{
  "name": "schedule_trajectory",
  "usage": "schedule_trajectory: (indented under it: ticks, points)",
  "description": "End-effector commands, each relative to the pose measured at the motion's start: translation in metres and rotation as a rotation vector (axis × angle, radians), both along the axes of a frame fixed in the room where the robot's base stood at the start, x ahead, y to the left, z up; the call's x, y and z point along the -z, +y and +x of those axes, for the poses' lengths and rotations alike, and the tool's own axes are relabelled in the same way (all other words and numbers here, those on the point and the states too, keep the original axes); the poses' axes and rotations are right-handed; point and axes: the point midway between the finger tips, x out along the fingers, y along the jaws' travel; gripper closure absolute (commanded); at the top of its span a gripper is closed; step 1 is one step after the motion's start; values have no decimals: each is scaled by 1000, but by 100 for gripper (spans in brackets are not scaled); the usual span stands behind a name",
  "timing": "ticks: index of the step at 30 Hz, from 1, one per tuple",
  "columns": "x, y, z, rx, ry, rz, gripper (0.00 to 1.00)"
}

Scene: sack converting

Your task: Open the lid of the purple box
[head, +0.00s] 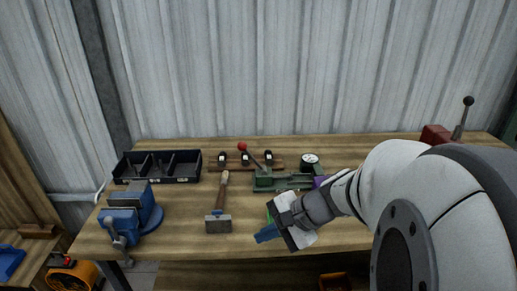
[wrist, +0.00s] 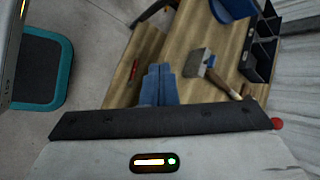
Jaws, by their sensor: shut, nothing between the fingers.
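A small purple patch (head: 319,181), likely part of the purple box, shows on the workbench behind my arm in the head view. My arm hides the rest, so I cannot tell its shape or whether its lid is open. My gripper (head: 260,237) is over the front part of the bench, left of and nearer than the purple patch. Its blue fingers (wrist: 159,72) are shut together and empty in the wrist view. The purple box does not show in the wrist view.
A red device (head: 436,134) stands at right. Corrugated wall closes the back.

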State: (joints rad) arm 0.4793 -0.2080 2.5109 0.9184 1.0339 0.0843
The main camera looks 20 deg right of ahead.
Motion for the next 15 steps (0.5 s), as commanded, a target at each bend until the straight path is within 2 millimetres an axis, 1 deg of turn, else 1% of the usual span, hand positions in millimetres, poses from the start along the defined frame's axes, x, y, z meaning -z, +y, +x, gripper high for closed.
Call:
schedule_trajectory:
  ticks: [1,2,3,5,6,8,9,11,12,15]
  points:
    - [21,-13,14,139,23,110,100]
    - [25,-21,23,223,29,178,100]
    - [32,-34,35,338,34,267,100]
    - [41,-58,52,508,34,398,100]
    - [48,-79,62,626,30,485,100]
    - [60,-113,73,801,15,609,100]
    - [68,-137,78,911,0,687,100]
    - [80,-174,81,1070,-29,796,100]
    - [88,-198,81,1166,-50,860,100]
    - [106,-250,73,1367,-105,989,100]
